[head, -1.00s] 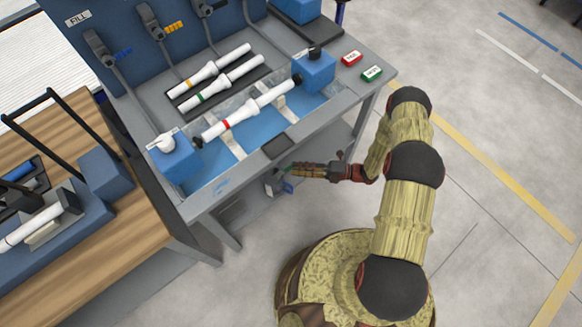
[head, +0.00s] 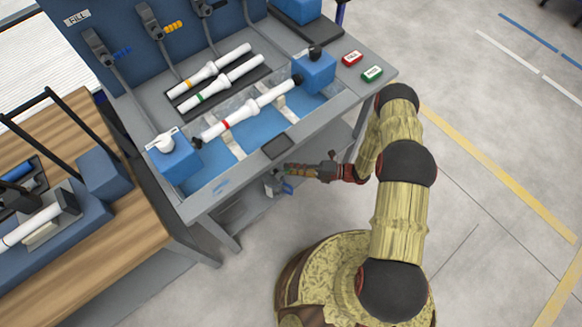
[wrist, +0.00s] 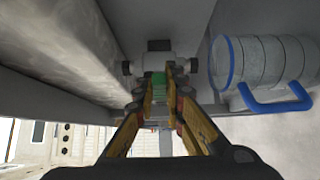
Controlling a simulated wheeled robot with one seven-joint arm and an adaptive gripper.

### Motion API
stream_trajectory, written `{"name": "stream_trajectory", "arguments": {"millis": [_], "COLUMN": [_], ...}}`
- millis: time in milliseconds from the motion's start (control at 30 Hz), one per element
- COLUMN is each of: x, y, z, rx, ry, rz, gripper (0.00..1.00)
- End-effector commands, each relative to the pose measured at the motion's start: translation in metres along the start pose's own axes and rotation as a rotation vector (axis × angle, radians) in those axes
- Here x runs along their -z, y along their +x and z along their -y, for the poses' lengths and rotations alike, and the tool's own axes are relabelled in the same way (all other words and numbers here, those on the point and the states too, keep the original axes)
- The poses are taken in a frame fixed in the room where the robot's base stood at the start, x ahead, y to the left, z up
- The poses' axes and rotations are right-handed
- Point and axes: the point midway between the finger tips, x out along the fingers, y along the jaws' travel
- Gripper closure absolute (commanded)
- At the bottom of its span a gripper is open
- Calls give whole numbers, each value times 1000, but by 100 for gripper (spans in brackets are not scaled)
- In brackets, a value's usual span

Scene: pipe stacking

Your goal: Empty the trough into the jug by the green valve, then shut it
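The trough (head: 218,181) is a clear-sided tank with blue inside, set in the grey bench. The green valve handle (wrist: 159,86) shows in the wrist view, on a light valve body below the trough. My gripper (wrist: 160,88) has a finger on each side of the green handle and looks shut on it. In the head view my gripper (head: 286,171) is at the bench's front edge and the handle is hidden. The clear jug (wrist: 272,62), with blue rim and handle, is beside the valve; it is partly visible in the head view (head: 285,188). I cannot make out flowing water.
A white pipe (head: 250,108) with a red band lies across the trough between two blue blocks. Other white pipes (head: 215,70) lie on a dark rack behind. Red (head: 352,58) and green (head: 372,73) buttons are at the right corner. Open floor lies right.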

Motion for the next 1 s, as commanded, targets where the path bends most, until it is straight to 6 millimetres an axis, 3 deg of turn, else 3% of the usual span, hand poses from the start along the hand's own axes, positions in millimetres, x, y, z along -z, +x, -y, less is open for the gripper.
{"name": "stream_trajectory", "arguments": {"millis": [133,1000], "x": [0,-1], "y": [0,-6], "z": [0,-2], "rx": [1,21], "ry": [0,-20], "rz": [0,1], "gripper": [100,100]}}
